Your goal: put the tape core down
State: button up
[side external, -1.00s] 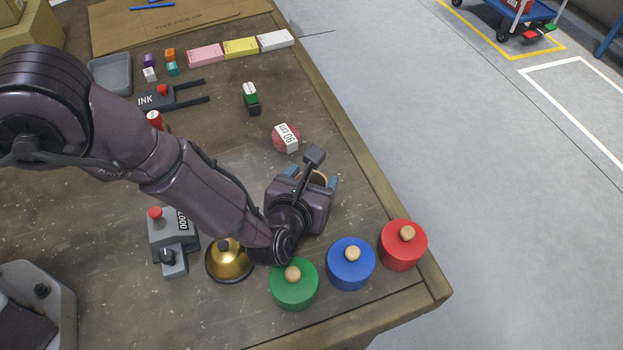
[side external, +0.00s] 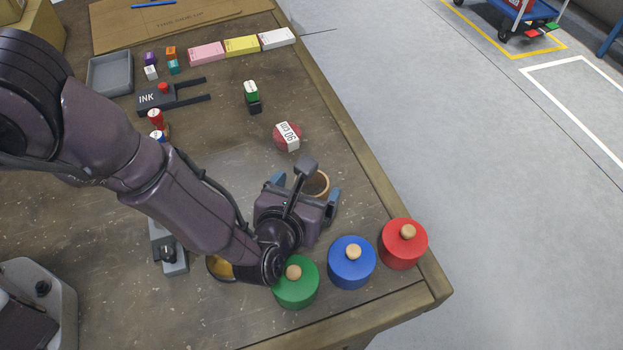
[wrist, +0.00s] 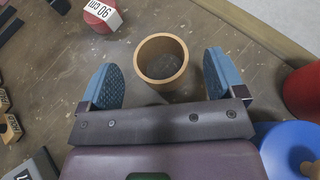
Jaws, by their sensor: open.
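The tape core (wrist: 161,59) is a tan cardboard ring. It stands on the table with its hollow facing up, and bare table shows through it in the wrist view. In the side view only part of the core (side external: 318,182) shows past my gripper. My gripper (wrist: 163,75) has blue pads spread wide, with clear gaps on both sides of the core. The core sits at and slightly beyond the fingertips, apart from both pads. In the side view my gripper (side external: 306,185) is low over the table.
Red (side external: 402,245), blue (side external: 351,264) and green (side external: 296,284) lidded pots stand near the front edge. A dark red object labelled 90 cm (side external: 287,137) lies beyond the core. An ink tool (side external: 163,97), a grey tray (side external: 109,74) and small blocks are farther back. Table around the core is clear.

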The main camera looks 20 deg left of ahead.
notch_tip(320, 180, up, 8)
jog(key=s, duration=0.1)
jog(key=shift+f, duration=0.25)
jog(key=a+r+n+g+y, duration=0.3)
jog(key=a+r+n, duration=0.5)
jog(key=a, duration=0.3)
jog(key=a+r+n+g+y, duration=0.3)
jog(key=a+r+n, duration=0.5)
jog(key=a+r, duration=0.15)
jog(key=s+a+r+n+g+h, duration=0.2)
jog(key=s+a+r+n+g, duration=0.15)
jog(key=s+a+n, duration=0.6)
jog(key=s+r+n+t+h, duration=0.1)
jog(key=s+r+n+h, duration=0.1)
jog(key=s+n, duration=0.3)
jog(key=s+a+r+n+h, duration=0.1)
jog(key=s+n+h, duration=0.2)
jog(key=s, duration=0.3)
jog(key=shift+r+n+t, duration=0.35)
jog(key=shift+n, duration=0.5)
